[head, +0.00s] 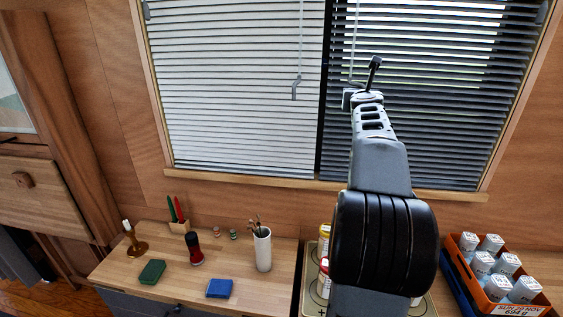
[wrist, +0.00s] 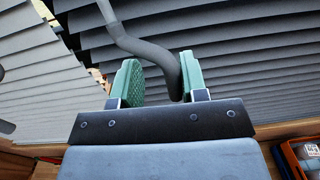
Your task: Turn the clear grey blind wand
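A grey blind wand (wrist: 140,47) with a cranked lower part hangs in front of the dark blind. In the wrist view its lower end is between the two green finger pads of my gripper (wrist: 160,77), close to the right pad. The pads are apart, and I cannot tell whether the right pad touches the wand. In the head view my gripper (head: 364,88) is up at the dark right blind (head: 440,110), and its fingers are small there. A second grey wand (head: 296,88) hangs in front of the pale left blind (head: 230,90), apart from my gripper.
Below the window, a wooden counter (head: 120,270) holds a white cup (head: 263,250) of brushes, a red-and-black bottle (head: 194,249), and green and blue blocks. An orange crate (head: 465,262) of white-capped containers stands at right. My arm hides part of the counter.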

